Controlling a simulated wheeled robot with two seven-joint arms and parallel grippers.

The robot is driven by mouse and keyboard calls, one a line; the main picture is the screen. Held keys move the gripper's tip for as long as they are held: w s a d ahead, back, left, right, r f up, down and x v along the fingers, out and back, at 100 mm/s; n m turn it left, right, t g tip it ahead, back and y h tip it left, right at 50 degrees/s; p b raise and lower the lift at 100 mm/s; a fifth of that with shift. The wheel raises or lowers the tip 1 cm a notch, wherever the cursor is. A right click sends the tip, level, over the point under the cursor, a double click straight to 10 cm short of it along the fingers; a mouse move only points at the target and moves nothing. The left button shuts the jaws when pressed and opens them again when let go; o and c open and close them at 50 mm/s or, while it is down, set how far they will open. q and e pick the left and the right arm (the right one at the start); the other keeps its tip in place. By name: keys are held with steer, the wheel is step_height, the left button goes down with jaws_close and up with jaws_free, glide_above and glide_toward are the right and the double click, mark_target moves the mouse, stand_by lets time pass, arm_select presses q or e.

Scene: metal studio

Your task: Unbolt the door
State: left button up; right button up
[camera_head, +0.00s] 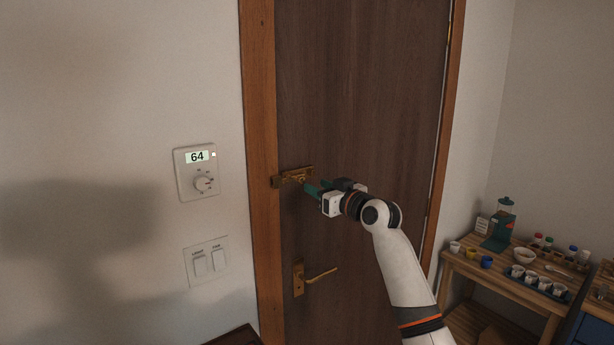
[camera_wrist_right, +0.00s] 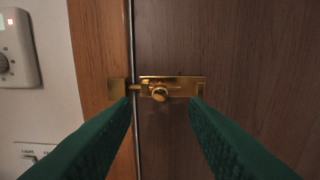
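The brown wooden door (camera_head: 350,100) is closed in its orange-brown frame. A brass slide bolt (camera_head: 297,174) sits on the door's left edge, above the handle. In the right wrist view the bolt (camera_wrist_right: 185,86) shows a round knob (camera_wrist_right: 159,93) and a rod reaching across the gap into the brass keeper (camera_wrist_right: 117,88) on the frame. My right gripper (camera_head: 311,188) is in front of the bolt. Its green fingers are open, one on each side of the knob in the wrist view, with nothing between them. My left gripper is not in view.
A brass door handle (camera_head: 318,277) is below the bolt. A thermostat (camera_head: 196,172) reading 64 and a light switch plate (camera_head: 206,261) are on the wall at left. A wooden table (camera_head: 500,277) with cups, bottles and a dispenser stands at lower right.

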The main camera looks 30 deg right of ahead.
mark_target(303, 180)
steer(key=shift+w+a+p, duration=0.2)
steer(key=shift+w+p, duration=0.2)
steer(key=shift+w, duration=1)
steer(key=shift+w+a+p, duration=0.2)
steer(key=shift+w+p, duration=0.15)
steer(key=shift+w, duration=1.05)
steer(key=shift+c, duration=0.6)
jaws_close()
